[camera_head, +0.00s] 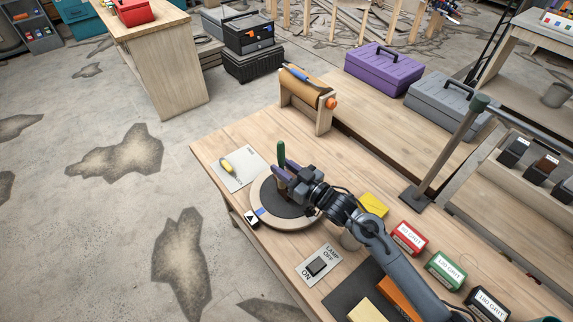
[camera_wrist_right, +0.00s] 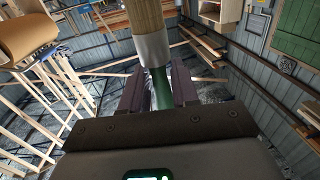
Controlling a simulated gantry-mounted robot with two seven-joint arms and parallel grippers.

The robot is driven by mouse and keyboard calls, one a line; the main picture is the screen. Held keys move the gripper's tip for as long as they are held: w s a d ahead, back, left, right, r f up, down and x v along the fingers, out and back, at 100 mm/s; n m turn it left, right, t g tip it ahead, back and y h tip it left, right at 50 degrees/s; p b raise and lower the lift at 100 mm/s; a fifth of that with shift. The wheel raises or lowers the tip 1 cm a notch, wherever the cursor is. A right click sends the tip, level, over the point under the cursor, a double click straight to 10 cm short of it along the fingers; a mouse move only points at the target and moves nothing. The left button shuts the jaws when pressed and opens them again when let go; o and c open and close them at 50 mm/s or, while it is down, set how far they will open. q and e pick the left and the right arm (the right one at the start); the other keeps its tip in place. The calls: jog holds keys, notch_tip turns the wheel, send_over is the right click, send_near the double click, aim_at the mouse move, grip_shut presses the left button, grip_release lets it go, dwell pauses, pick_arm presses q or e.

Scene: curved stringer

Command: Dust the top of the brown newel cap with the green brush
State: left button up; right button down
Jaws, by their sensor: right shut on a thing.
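My right gripper (camera_head: 281,174) is shut on the green brush (camera_head: 281,152) above the round turntable (camera_head: 262,218). The green end stands up beyond the fingers in the head view. In the right wrist view the green handle (camera_wrist_right: 161,85) passes between the fingers of my right gripper (camera_wrist_right: 159,92). A grey metal band (camera_wrist_right: 152,48) and a tan brush head (camera_wrist_right: 147,14) run on to the top edge. I cannot make out a brown newel cap; my gripper and wrist cover part of the turntable. My left gripper is not in view.
A white card with a yellow-handled tool (camera_head: 228,166) lies left of the turntable. A roll on a wooden stand (camera_head: 308,92) stands behind. A lamp switch (camera_head: 317,266), yellow block (camera_head: 373,205) and grit boxes (camera_head: 408,238) are near my arm. Bench between roll and turntable looks mostly clear.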

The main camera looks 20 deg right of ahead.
aim_at(284, 148)
notch_tip(284, 148, up, 2)
jog(key=shift+a+p, duration=0.15)
jog(key=shift+p, duration=0.3)
jog(key=shift+d+r+p, duration=0.2)
jog(key=shift+r+p, duration=0.35)
jog(key=shift+r, duration=0.1)
jog(key=shift+d+r+p, duration=0.15)
jog(key=shift+r+p, duration=0.4)
jog(key=shift+r, duration=0.05)
jog(key=shift+a+r+p, duration=0.15)
jog(key=shift+r+p, duration=0.55)
jog(key=shift+p, duration=0.05)
notch_tip(284, 148, up, 2)
jog(key=shift+r+p, duration=0.15)
jog(key=shift+p, duration=0.95)
